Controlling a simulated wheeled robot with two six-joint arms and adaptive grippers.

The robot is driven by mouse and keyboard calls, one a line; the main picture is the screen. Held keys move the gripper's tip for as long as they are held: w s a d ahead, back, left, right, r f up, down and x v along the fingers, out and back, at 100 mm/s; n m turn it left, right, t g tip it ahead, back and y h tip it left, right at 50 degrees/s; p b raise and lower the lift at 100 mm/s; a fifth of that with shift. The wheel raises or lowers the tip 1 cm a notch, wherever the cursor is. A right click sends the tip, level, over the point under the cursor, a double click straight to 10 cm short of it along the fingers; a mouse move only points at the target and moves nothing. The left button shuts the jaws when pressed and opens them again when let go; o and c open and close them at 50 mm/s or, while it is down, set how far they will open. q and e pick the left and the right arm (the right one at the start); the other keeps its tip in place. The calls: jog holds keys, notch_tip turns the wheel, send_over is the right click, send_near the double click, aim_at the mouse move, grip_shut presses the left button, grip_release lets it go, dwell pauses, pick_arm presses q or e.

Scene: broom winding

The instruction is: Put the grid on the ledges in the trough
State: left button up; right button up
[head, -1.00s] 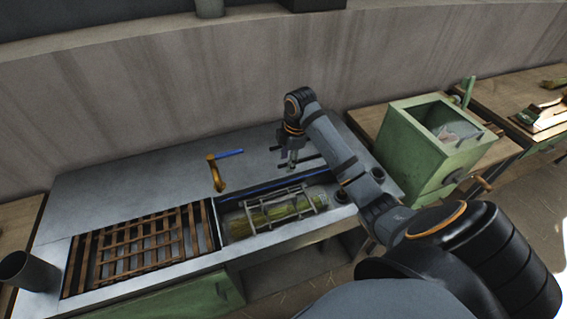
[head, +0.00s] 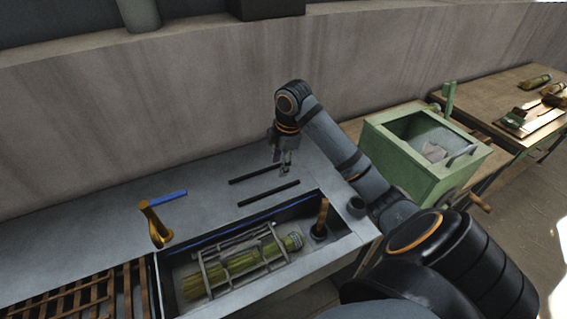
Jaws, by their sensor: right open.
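A pale grey barred grid (head: 208,270) lies in the trough (head: 172,291), over a bundle of green-yellow straw (head: 243,264). It looks slightly tilted; whether it touches the ledges cannot be told. My right gripper (head: 284,170) is open and empty, pointing down above the counter behind the trough, near the right end of the dark bars. It is well apart from the grid. My left gripper is out of view.
Two dark bars (head: 268,193) and a blue strip (head: 169,196) lie on the counter (head: 95,222). A brass tap (head: 155,225) stands behind the trough. A wooden handle (head: 323,215) rises at its right end. Brown slats (head: 75,298) are at left; a green box (head: 400,160) is at right.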

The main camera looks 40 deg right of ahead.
jog(key=w+f+p, duration=0.1)
jog(key=w+f, duration=0.2)
jog(key=w+f+p, duration=0.1)
jog(key=w+f, duration=0.3)
jog(key=w+f+p, duration=0.1)
jog(key=w+f, duration=0.2)
jog(key=w, duration=0.1)
jog(key=shift+d+f, duration=0.3)
jog(key=shift+d, duration=0.1)
notch_tip(320, 180, up, 14)
jog(key=s+p, duration=0.2)
jog(key=p, duration=0.4)
jog(key=shift+d+p, duration=0.3)
jog(key=shift+p, duration=0.05)
jog(key=shift+w, duration=0.1)
